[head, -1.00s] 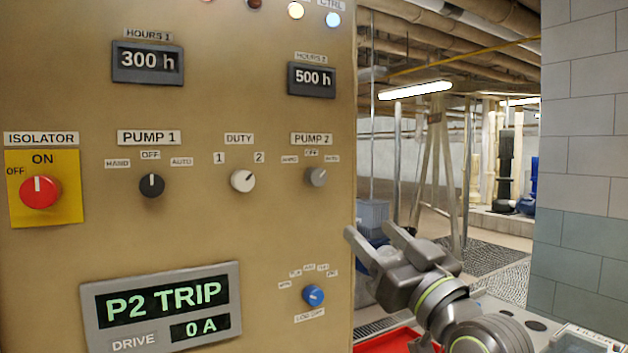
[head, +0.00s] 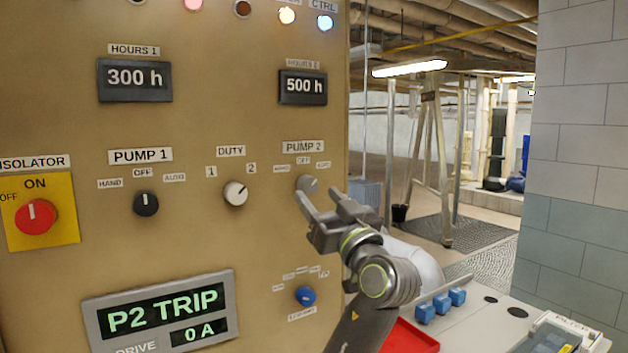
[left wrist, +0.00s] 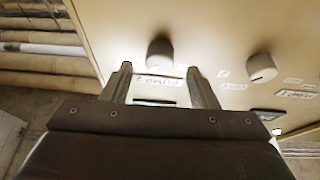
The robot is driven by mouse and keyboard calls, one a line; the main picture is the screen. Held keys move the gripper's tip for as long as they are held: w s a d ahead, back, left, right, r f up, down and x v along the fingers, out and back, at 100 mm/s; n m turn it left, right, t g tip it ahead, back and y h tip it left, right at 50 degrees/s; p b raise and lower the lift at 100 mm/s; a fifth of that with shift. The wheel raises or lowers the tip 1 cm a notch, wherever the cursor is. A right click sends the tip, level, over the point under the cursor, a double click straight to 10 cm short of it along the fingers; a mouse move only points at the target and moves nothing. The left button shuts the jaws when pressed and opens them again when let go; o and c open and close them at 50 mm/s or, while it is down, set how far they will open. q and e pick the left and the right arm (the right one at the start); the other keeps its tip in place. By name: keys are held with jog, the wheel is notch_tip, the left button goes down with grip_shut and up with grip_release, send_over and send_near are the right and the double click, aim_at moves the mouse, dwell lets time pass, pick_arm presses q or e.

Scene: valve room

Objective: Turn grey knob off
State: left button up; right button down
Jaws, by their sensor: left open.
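The grey knob (head: 309,183) is on the tan panel under the PUMP 2 label (head: 303,147). Its mark seems to point up and right, but it is small. My left gripper (head: 317,197) is open just below and in front of it; a fingertip overlaps the knob's lower edge. In the left wrist view, the grey knob (left wrist: 160,52) lies straight ahead, past and between the tips of the open left gripper (left wrist: 160,70). Nothing is between the fingers, and they do not appear to grip the knob. My right gripper is not in view.
The white DUTY knob (head: 236,194) is left of the grey knob, and the black PUMP 1 knob (head: 146,203) further left. A blue knob (head: 305,296) sits below. A red tray (head: 408,338) and blue blocks (head: 441,304) are on the bench at right.

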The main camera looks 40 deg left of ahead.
aim_at(311, 188)
pick_arm(q)
jog(key=shift+p+x, duration=0.55)
jog(key=shift+x, duration=1.05)
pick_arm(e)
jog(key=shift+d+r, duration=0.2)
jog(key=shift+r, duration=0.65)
pick_arm(q)
jog(key=shift+c, duration=0.4)
